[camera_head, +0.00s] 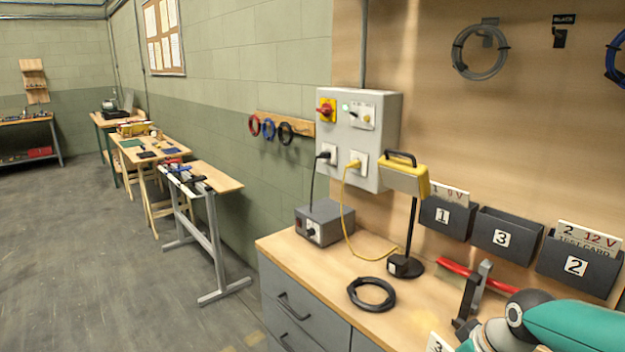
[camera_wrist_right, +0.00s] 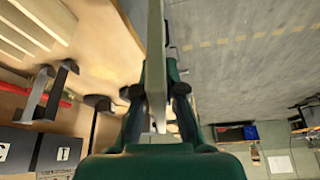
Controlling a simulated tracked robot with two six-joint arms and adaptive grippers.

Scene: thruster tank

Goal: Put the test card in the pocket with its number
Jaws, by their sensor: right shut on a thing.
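My right gripper (camera_wrist_right: 158,98) is shut on a thin pale card, the test card (camera_wrist_right: 155,60), seen edge-on in the right wrist view. In the head view the card (camera_head: 438,343) shows only its top corner with a 3, at the bottom edge. The held card is apart from the pockets. My left gripper is not in view.
On the bench (camera_head: 335,285) are a black cable coil (camera_head: 371,294), a grey box (camera_head: 325,222), a stand with a yellow device (camera_head: 404,179), and a dark upright bracket (camera_head: 470,300) by a red bar (camera_head: 455,267), below the pockets. A grey control panel (camera_head: 375,140) is on the wall.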

